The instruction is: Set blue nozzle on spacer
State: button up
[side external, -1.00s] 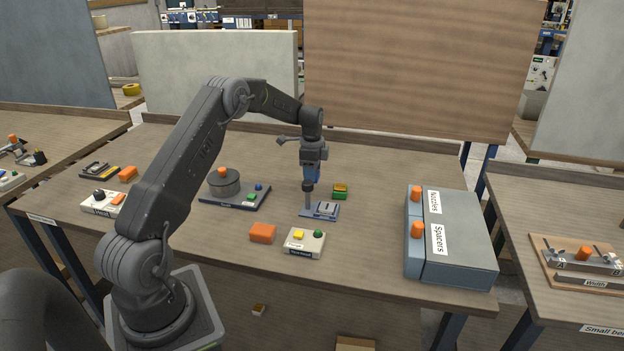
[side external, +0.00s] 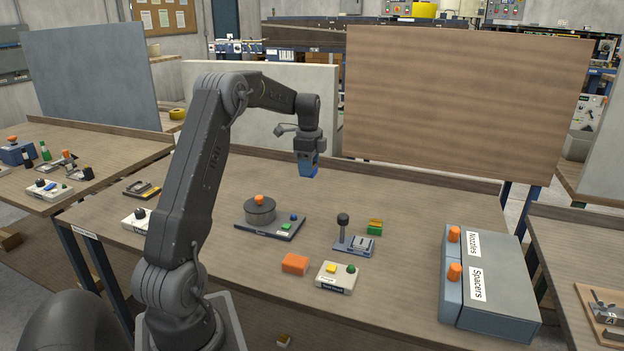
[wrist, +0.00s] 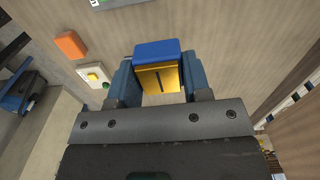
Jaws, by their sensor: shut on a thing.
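My gripper (side external: 308,171) is shut on the blue nozzle (wrist: 157,51) and holds it in the air above the back middle of the table. In the wrist view the nozzle is a blue block with a gold face and a dark slot, between the two blue fingers. In the side view only a small blue part shows under the gripper. I cannot make out a spacer for certain. A drawer labelled Spacers (side external: 453,287) is closed at the right. A small green and yellow block (side external: 375,227) lies behind a stand with a black-knobbed post (side external: 343,230).
An orange block (side external: 295,264) and a white box with yellow and green buttons (side external: 337,277) are near the front edge. A round grey pot with an orange knob (side external: 260,210) stands on a base to the left. Bare table lies under the gripper.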

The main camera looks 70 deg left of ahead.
jog(key=w+d, duration=0.5)
jog(key=d, duration=0.4)
send_over(361, 242)
notch_tip(361, 242, down, 6)
jog(key=r, duration=0.1)
jog(key=shift+f, duration=3.45)
jog(key=shift+f, duration=0.7)
jog(key=o, duration=1.1)
jog(key=shift+c, duration=0.2)
